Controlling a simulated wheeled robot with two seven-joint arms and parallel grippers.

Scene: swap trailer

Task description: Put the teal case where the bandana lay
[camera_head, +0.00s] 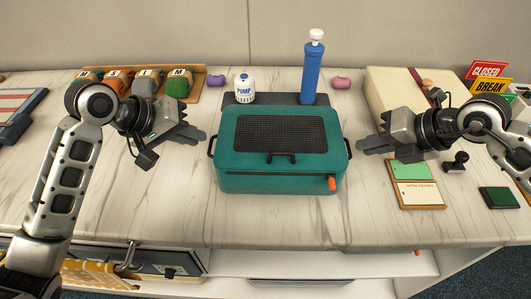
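The teal case (240,179) sits closed on the marble-look counter at the middle, with a dark mesh panel on its lid. It has a dark handle at each side, a front handle and an orange knob at the front right. A yellow patterned cloth (88,273), perhaps the bandana, lies at lower left by an open drawer, partly behind my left arm. My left gripper (196,136) is just left of the case and my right gripper (366,146) just right of it, both apart from it. Their fingers are seen side-on, so their opening is unclear.
A blue hand pump (312,72) and a white pump tub (245,89) stand behind the case on a dark mat. Rolled cloths in a wooden rack (200,72) are at back left. A cream box (400,85), cards and stamp (455,163) are right. The counter's front is clear.

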